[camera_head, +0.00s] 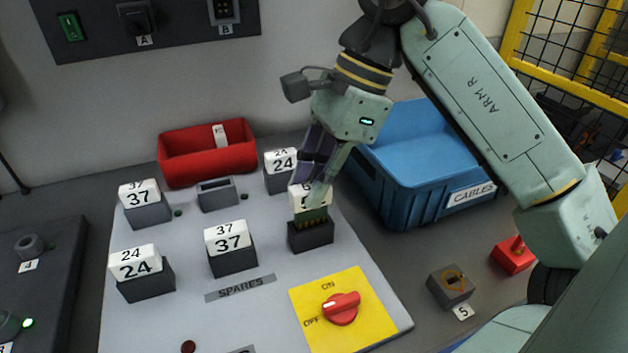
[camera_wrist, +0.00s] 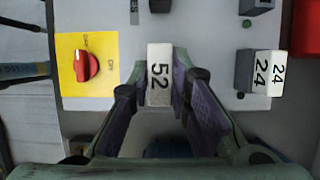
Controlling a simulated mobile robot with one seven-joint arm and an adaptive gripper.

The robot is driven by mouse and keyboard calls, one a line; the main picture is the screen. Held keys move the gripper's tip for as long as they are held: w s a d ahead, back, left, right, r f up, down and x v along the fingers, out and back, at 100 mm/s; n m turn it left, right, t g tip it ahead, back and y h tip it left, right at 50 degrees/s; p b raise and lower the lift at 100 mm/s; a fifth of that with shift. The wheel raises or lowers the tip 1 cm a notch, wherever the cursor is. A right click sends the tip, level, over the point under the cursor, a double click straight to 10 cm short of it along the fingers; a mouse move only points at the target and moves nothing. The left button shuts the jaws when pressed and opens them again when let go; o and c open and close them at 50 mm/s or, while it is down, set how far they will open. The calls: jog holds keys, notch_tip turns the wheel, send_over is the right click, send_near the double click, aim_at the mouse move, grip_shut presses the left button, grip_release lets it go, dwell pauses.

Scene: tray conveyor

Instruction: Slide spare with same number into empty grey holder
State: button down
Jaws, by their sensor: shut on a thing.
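My gripper (camera_head: 316,190) is shut on the white top of a spare module (camera_head: 311,200), which reads 52 in the wrist view (camera_wrist: 159,75). Its green board shows between the white top and a dark spare holder (camera_head: 311,236), so it is partly raised, its lower end still at the holder. The empty grey holder (camera_head: 218,195) is in the back row, between a holder with a 37 module (camera_head: 139,192) and one with a 24 module (camera_head: 282,161). The other front-row spares are a 24 (camera_head: 135,262) and a 37 (camera_head: 228,237).
A red bin (camera_head: 206,154) behind the panel holds a white-topped block, its number unreadable. A blue CABLES crate (camera_head: 405,208) stands right of my gripper. A red rotary switch on a yellow plate (camera_head: 374,309) is in front. The panel between the rows is clear.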

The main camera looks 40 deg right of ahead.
jog(key=shift+r+p, duration=0.4)
jog(key=shift+r, duration=0.3)
jog(key=shift+r, duration=0.15)
jog(key=shift+r+p, duration=1.75)
jog(key=shift+r, duration=0.25)
jog(key=shift+w, duration=0.15)
jog(key=w+a+r, duration=0.1)
jog(key=w+a, duration=0.3)
jog(key=w, duration=0.4)
jog(key=w+a+p, duration=0.1)
jog(key=w+a, duration=0.3)
jog(key=w, duration=0.4)
jog(key=shift+w+r, duration=0.15)
jog(key=shift+r, duration=0.2)
jog(key=shift+f+b, duration=1.9)
jog(key=shift+f, duration=1.05)
jog(key=shift+f+b, duration=1.75)
jog(key=shift+f, duration=0.8)
